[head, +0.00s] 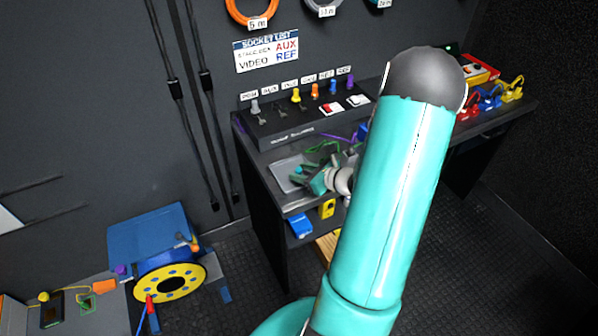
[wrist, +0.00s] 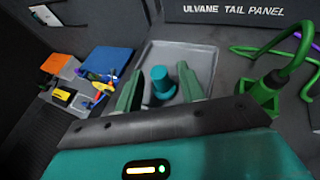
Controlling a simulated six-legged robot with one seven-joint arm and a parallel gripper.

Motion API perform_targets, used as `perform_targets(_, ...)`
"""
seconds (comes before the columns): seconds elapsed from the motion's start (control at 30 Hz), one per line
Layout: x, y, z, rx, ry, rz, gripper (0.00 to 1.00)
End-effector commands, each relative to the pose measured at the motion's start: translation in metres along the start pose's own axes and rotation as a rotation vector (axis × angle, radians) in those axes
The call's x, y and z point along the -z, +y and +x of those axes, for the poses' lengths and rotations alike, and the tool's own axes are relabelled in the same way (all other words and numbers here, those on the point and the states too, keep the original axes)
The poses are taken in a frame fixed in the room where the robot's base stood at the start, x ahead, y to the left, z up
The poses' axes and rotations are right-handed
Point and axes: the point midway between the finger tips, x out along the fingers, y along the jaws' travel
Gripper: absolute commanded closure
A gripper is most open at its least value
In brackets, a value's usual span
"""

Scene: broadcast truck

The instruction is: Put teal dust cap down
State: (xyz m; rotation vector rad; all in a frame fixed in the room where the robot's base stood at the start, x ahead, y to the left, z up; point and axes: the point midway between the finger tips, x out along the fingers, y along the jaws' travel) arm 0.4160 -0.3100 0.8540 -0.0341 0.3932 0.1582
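The teal dust cap (wrist: 162,84) is in the wrist view, upright over the grey tray (wrist: 202,55), with a narrower top and a wider base. My gripper (wrist: 160,70) has its two green fingers on either side of the cap. A strip of tray shows between the left finger and the cap, and the right finger is very close to it. The fingers look open around the cap. In the head view my gripper (head: 314,180) is over the tray (head: 284,174) at the bench's left end. My arm hides part of the bench.
A green cable with a green plug (wrist: 270,88) lies right of the tray, close to my gripper. The panel labelled ULVANE TAIL PANEL (wrist: 240,10) rises behind. A blue cable reel (head: 160,255) stands on the floor at left. Red, blue and yellow connectors (head: 490,98) sit at the bench's right end.

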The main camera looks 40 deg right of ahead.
Motion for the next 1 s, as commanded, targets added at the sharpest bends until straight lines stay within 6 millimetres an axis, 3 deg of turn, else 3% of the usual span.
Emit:
perform_targets(0.3, -0.001, -0.001, -0.069, 0.004, 0.0, -0.001, 0.61)
perform_targets(0.5, -0.001, 0.0, -0.098, 0.001, -0.001, 0.0, 0.61)
perform_targets(0.83, -0.007, 0.007, -0.102, -0.026, 0.005, -0.032, 0.61)
perform_targets(0.93, -0.028, 0.03, -0.09, -0.117, 0.029, -0.149, 0.61)
perform_targets(1.0, -0.049, 0.058, -0.08, -0.219, 0.055, -0.286, 0.61)
